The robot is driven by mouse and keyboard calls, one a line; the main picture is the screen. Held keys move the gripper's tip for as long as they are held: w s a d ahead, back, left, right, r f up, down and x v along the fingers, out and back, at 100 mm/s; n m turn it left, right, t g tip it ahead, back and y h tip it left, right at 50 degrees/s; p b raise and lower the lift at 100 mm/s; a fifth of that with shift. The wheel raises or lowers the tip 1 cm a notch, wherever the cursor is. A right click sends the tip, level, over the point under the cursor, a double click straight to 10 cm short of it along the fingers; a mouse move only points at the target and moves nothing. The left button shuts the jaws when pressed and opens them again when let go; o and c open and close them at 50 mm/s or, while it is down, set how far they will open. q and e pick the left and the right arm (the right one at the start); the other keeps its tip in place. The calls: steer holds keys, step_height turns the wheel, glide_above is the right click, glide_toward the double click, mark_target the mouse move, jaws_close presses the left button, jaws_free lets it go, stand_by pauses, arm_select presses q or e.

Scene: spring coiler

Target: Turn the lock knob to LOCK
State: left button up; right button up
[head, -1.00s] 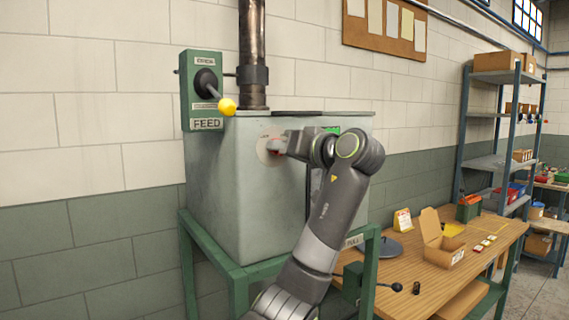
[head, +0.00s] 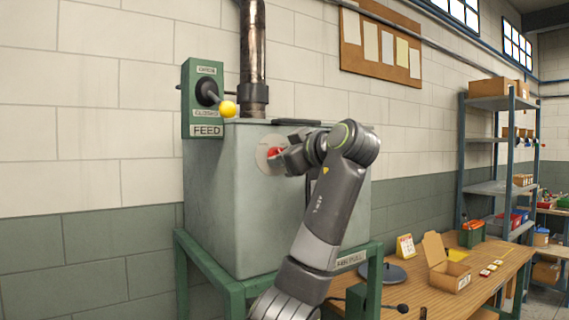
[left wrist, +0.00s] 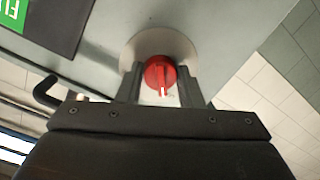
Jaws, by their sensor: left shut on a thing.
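The lock knob is a red round knob (head: 272,154) with a white pointer mark, on a pale round plate (head: 264,146) on the front of the grey-green cabinet (head: 225,190). In the left wrist view the knob (left wrist: 160,74) sits between the two dark fingers of my left gripper (left wrist: 161,86), its white mark towards the gripper. In the head view my left gripper (head: 280,156) is shut on the knob and partly covers it. Any lettering on the plate is too small to read. My right gripper is not in view.
A FEED box (head: 203,98) with a yellow-tipped lever (head: 228,109) is on the wall left of the cabinet. A dark pipe (head: 252,60) rises behind it. A wooden bench (head: 420,290) with an open cardboard box (head: 447,270) stands to the right.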

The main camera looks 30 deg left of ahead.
arm_select(q)
steer(key=shift+n, duration=0.5)
steer(key=o, duration=1)
steer(key=b+v, duration=0.5)
steer(key=v, duration=1.2)
steer(key=shift+s+d, duration=0.2)
steer(key=shift+a, duration=0.1)
